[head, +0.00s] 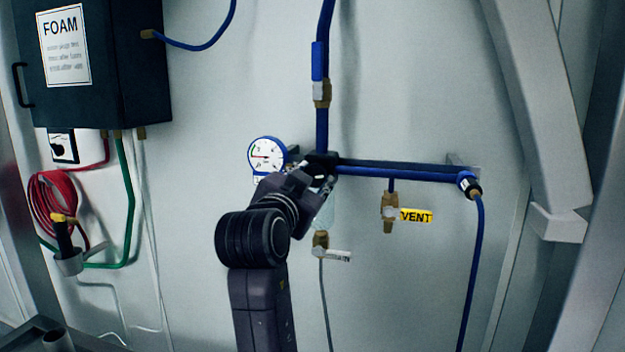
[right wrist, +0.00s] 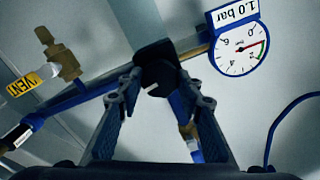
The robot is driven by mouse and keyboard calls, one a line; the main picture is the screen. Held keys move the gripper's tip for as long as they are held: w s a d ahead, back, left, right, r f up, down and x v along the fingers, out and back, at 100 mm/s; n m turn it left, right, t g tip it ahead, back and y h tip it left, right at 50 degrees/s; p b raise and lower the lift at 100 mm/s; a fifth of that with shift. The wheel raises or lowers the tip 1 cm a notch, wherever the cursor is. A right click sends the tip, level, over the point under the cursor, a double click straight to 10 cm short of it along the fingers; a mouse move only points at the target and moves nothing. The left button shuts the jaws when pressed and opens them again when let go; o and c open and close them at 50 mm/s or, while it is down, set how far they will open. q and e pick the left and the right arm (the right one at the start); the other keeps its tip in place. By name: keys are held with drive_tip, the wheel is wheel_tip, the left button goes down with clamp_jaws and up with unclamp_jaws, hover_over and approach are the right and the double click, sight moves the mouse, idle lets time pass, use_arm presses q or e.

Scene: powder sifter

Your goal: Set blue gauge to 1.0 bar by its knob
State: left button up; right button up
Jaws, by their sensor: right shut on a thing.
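The round blue-rimmed gauge (head: 267,155) is on the wall pipework, left of the vertical blue pipe. In the head view its red needle points left, nearly level. It also shows upside down in the right wrist view (right wrist: 240,48), with a "1.0 bar" label (right wrist: 237,12). There the needle tip lies by one end of a green arc; the exact reading is too small to tell. My right gripper (right wrist: 158,88) is shut on the black knob (right wrist: 157,66), a finger on either side. In the head view my right gripper (head: 322,172) partly hides the regulator. My left gripper is out of view.
A brass valve (head: 389,206) with a yellow VENT tag (head: 416,215) hangs right of my gripper. A brass drain valve (head: 320,243) is below. A dark FOAM box (head: 100,100) and a red coiled hose (head: 52,210) are at left.

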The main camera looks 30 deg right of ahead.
drive_tip(key=o, duration=1.2)
drive_tip(key=shift+c, duration=0.2)
wheel_tip(320, 180, up, 10)
